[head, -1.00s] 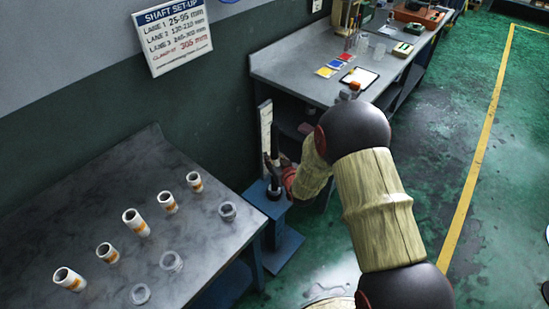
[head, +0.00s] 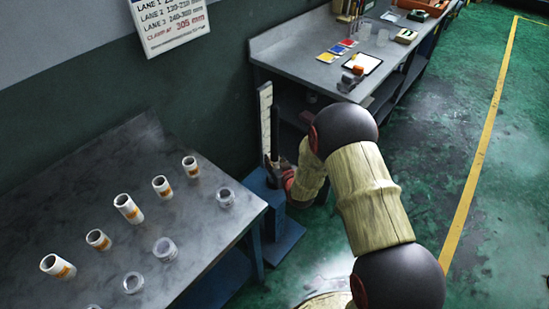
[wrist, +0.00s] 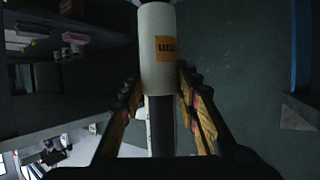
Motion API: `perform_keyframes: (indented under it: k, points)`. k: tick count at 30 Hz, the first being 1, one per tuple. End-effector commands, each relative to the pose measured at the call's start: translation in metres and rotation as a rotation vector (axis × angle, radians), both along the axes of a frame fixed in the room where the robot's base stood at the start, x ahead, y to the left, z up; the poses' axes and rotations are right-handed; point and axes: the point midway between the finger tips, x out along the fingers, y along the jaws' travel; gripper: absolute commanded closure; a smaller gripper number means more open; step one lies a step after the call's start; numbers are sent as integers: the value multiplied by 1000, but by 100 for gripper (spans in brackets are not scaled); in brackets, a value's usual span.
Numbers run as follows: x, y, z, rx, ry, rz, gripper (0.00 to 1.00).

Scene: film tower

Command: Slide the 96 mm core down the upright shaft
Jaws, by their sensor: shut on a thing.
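A white core with an orange label (wrist: 158,60) fills the middle of the wrist view; the label text is too small to read. The fingers of my gripper (wrist: 158,88) are closed on its two sides. The dark shaft (wrist: 163,130) runs out of the core's end, so the core appears to be around it. In the head view the upright shaft (head: 275,128) rises above my gripper (head: 277,168), which is low on it, close above the blue stand (head: 264,188). My gripper hides the core there.
A white scale strip (head: 265,112) stands behind the shaft. A grey table (head: 140,155) at left holds several white cores (head: 128,209) and clear rings (head: 225,197). A workbench (head: 295,50) with shelves stands close behind. Green floor at right is open.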

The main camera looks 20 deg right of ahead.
Motion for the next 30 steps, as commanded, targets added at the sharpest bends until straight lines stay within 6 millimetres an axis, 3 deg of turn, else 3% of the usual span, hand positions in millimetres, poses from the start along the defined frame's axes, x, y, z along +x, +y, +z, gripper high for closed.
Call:
perform_keyframes:
  k: [11,12,22,30]
  points:
    - [0,0,-2,0,-2,0,94]
    - [0,0,-2,0,-2,0,67]
    - [0,0,-3,0,-1,0,48]
    - [0,0,-3,0,-1,0,47]
